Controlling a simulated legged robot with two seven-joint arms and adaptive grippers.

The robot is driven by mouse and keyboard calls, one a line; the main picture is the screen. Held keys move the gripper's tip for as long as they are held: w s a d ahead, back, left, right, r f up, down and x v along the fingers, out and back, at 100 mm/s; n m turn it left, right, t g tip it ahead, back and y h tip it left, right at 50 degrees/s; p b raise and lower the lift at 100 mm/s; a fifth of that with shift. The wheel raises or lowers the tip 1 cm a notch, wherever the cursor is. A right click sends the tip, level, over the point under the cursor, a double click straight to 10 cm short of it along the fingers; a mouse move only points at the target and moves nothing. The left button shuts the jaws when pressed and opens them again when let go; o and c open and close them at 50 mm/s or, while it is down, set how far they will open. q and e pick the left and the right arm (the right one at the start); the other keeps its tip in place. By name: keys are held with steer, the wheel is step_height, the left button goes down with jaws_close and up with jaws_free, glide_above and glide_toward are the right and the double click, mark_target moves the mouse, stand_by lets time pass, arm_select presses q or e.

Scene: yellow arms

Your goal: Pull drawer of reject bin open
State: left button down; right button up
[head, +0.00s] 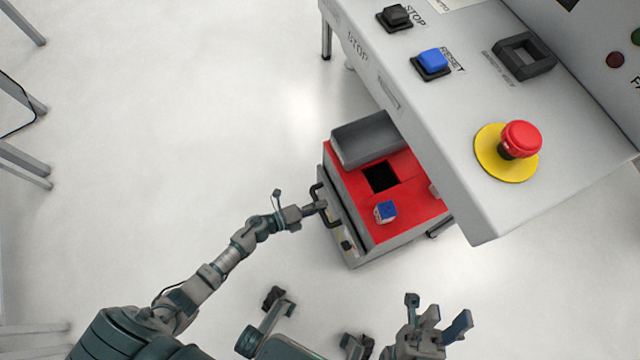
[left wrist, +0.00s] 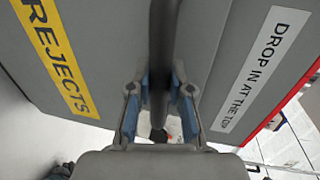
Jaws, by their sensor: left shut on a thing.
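The reject bin (head: 408,176) is a grey box with a red top and a dark square hole. It stands on the floor beside and partly below the console. Its front carries a black handle (head: 331,222). In the left wrist view the handle (left wrist: 163,60) runs between the fingers, with a yellow "REJECTS" label (left wrist: 55,55) on one side and a "DROP IN AT THE TOP" label (left wrist: 262,68) on the other. My left gripper (head: 318,208) is shut on the handle. My right gripper (head: 440,322) is open and empty, near the bottom edge of the head view.
The console (head: 455,110) overhangs the bin, with a red emergency button (head: 520,138) and a blue button (head: 432,61). A grey tray (head: 372,138) and a small blue and white box (head: 386,211) sit on the bin top. The floor left of the bin is clear.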

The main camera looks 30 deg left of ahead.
arm_select(q)
steer(key=f+v, duration=0.2)
steer(key=v, duration=0.8)
steer(key=s+f+p+v, duration=0.1)
steer(key=f+v, duration=0.1)
steer(key=v, duration=0.9)
steer(key=shift+s+f, duration=0.45)
steer(key=shift+f, duration=0.15)
steer(key=c, duration=1.1)
jaws_free()
steer(key=shift+a, duration=0.1)
steer(key=shift+o, duration=0.2)
steer(key=shift+w+r, duration=0.15)
steer(key=shift+r, duration=0.05)
steer(key=v, duration=1.2)
steer(key=shift+f, duration=0.1)
